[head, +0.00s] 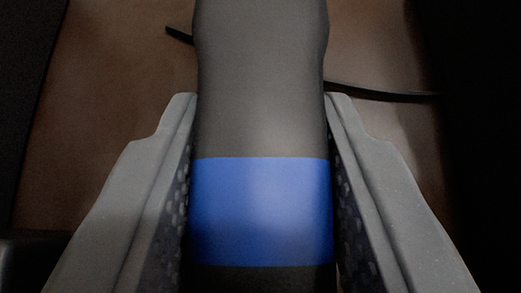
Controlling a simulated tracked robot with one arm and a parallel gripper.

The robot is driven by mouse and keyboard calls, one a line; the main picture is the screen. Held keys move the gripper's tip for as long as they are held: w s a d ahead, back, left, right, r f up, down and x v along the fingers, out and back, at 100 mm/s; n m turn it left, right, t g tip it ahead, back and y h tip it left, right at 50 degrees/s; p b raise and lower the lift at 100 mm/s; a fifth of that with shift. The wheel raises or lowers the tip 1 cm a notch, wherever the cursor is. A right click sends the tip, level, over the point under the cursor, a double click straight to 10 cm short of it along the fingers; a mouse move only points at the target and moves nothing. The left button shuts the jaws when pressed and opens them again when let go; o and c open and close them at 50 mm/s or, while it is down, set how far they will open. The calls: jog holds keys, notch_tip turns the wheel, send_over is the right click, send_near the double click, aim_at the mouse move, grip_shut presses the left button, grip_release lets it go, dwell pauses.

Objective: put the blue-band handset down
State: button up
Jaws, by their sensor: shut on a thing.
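The blue-band handset (262,100) fills the middle of the head view. It is a dark grey body with a wide blue band (262,210) near the bottom of the picture. My gripper (262,180) is shut on it, with one grey finger on its left side and one on its right. The textured inner pads lie along the band. The handset's top end runs out of the picture, and so does its lower end. I cannot tell whether it touches the surface behind it.
A brown surface (110,90) lies behind the handset. A thin black cable-like strip (385,93) runs behind the handset and shows on both sides. Dark areas border the left and right edges; what they are is too dark to tell.

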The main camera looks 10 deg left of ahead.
jog(key=o, duration=1.1)
jog(key=p+v, duration=0.2)
jog(key=v, duration=1)
jog(key=shift+d, duration=0.1)
jog(key=shift+r, duration=0.1)
